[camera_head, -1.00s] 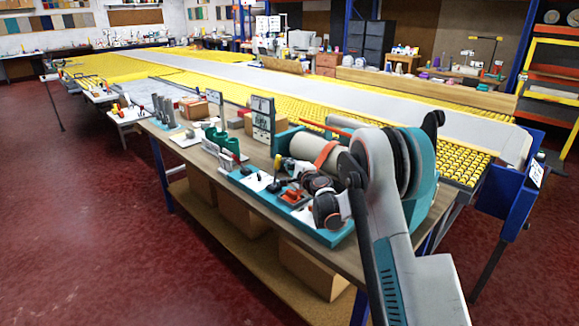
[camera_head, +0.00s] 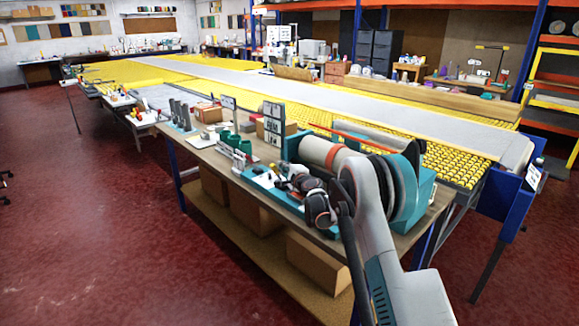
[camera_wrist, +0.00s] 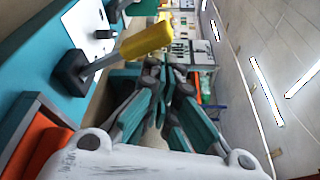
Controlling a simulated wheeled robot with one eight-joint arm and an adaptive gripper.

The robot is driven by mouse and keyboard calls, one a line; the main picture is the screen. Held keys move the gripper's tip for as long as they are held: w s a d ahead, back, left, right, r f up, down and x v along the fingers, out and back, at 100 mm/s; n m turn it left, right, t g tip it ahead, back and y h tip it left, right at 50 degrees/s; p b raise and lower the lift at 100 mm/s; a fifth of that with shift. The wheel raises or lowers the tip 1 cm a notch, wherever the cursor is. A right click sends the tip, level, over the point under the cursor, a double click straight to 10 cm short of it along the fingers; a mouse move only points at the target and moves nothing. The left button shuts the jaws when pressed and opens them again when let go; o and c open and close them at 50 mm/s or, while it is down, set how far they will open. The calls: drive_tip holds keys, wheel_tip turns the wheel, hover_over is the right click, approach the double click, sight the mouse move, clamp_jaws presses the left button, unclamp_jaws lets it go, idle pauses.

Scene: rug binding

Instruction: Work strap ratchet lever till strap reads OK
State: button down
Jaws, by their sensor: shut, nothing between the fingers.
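A lever with a yellow grip (camera_wrist: 147,40) on a grey shaft rises from a dark pivot block (camera_wrist: 72,73) in the wrist view. I take it for the ratchet lever. The block sits on a teal fixture (camera_wrist: 40,62). My gripper (camera_wrist: 166,82) is shut and empty, its dark and teal fingers together beside the yellow grip. No contact between them can be made out. In the head view, an orange strap (camera_head: 334,157) wraps a pale roll (camera_head: 315,151) in a teal stand. My arm covers part of the fixture there. No OK reading is legible.
The fixture stands on a long wooden bench (camera_head: 205,147) with green cups (camera_head: 243,148) and small boxes on it. Cardboard boxes (camera_head: 318,262) fill its lower shelf. A yellow roller table (camera_head: 455,166) runs behind. The red floor (camera_head: 110,240) at left is clear.

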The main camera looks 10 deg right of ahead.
drive_tip(key=shift+s+a+f, duration=0.15)
drive_tip(key=shift+s+a, duration=0.1)
drive_tip(key=shift+a, duration=0.25)
drive_tip(key=shift+s+a+f, duration=0.15)
drive_tip(key=shift+s+a, duration=0.1)
drive_tip(key=shift+a, duration=0.2)
drive_tip(key=shift+s+a+f, duration=0.1)
